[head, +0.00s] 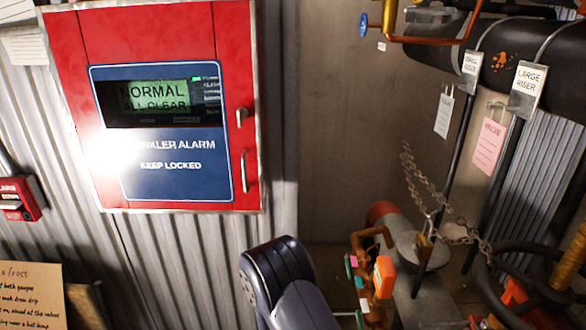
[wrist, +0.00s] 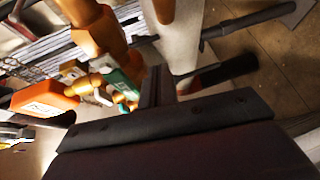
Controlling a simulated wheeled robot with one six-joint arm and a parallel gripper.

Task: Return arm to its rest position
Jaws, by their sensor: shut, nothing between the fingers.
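My gripper (wrist: 157,82) shows in the wrist view as dark fingers standing up from a wide dark bar. The fingers are shut with nothing between them. Brass pipe fittings (wrist: 98,32) with small coloured tags and an orange tag (wrist: 45,101) are behind and left of the fingers. I cannot tell how near they are. In the head view my dark rounded arm link (head: 280,285) rises at the bottom middle, in front of the corrugated wall. My gripper is out of that view.
The red alarm cabinet (head: 225,50) reads "NORMAL ALL CLEAR". At right, a grey pipe (head: 420,285), a chain (head: 428,205), a dark handwheel (head: 490,285) and tagged brass fittings (head: 372,240) crowd the space. A thick black pipe (head: 430,55) crosses above. A red alarm box (head: 20,198) is at left.

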